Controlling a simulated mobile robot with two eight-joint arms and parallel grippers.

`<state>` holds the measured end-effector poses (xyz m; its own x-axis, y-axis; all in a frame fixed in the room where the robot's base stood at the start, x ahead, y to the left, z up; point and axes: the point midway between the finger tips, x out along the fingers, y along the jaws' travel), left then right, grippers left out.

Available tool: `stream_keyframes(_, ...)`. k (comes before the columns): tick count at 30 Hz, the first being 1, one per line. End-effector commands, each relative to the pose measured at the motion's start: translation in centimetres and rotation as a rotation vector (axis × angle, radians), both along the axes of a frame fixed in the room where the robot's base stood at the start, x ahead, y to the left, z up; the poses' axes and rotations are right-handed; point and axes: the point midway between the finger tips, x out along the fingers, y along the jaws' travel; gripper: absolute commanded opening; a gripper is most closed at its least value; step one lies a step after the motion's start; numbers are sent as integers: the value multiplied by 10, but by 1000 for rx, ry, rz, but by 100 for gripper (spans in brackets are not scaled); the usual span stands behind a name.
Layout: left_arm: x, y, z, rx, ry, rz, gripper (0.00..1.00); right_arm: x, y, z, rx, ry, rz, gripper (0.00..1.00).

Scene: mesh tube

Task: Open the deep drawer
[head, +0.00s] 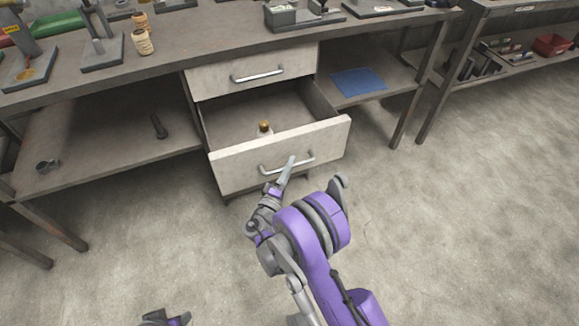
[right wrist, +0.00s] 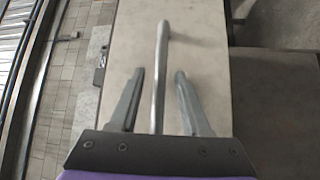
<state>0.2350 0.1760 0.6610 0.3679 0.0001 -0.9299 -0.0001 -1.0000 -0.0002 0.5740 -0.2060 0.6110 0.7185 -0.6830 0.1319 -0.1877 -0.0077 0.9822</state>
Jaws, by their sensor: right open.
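The deep drawer (head: 235,171) is the lower one under the workbench and stands pulled well out, its inside showing. Its bar handle (head: 302,160) crosses the front panel. My right gripper (head: 289,170) is at the handle, open. In the right wrist view its two fingers (right wrist: 157,105) lie on either side of the handle bar (right wrist: 161,70), with a gap to each. A small dark and purple part of my left arm shows at the bottom edge of the head view; its fingers cannot be made out.
The shallow upper drawer (head: 250,70) is shut. A blue mat (head: 358,82) lies on the shelf to the right. The bench legs stand on both sides. The concrete floor (head: 470,220) to the right is clear.

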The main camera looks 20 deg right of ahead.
Motion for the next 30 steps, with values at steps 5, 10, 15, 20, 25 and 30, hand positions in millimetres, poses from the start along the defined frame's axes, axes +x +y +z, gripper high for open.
stream_keyframes(5,-1,0,4,0,-1,0,50,-18,19,-3,1,-1,4,47)
stream_keyframes(10,-1,0,8,0,-2,0,50,-43,43,-7,2,0,4,47)
stream_keyframes(15,-2,0,10,0,-2,0,50,-64,62,-11,1,0,3,47)
stream_keyframes(20,-2,0,11,0,-2,0,50,-74,71,-13,1,0,2,47)
stream_keyframes(25,-2,0,11,0,-2,0,50,-76,73,-14,0,0,0,47)
stream_keyframes(30,-2,0,11,0,-2,0,50,-76,72,-14,0,0,0,47)
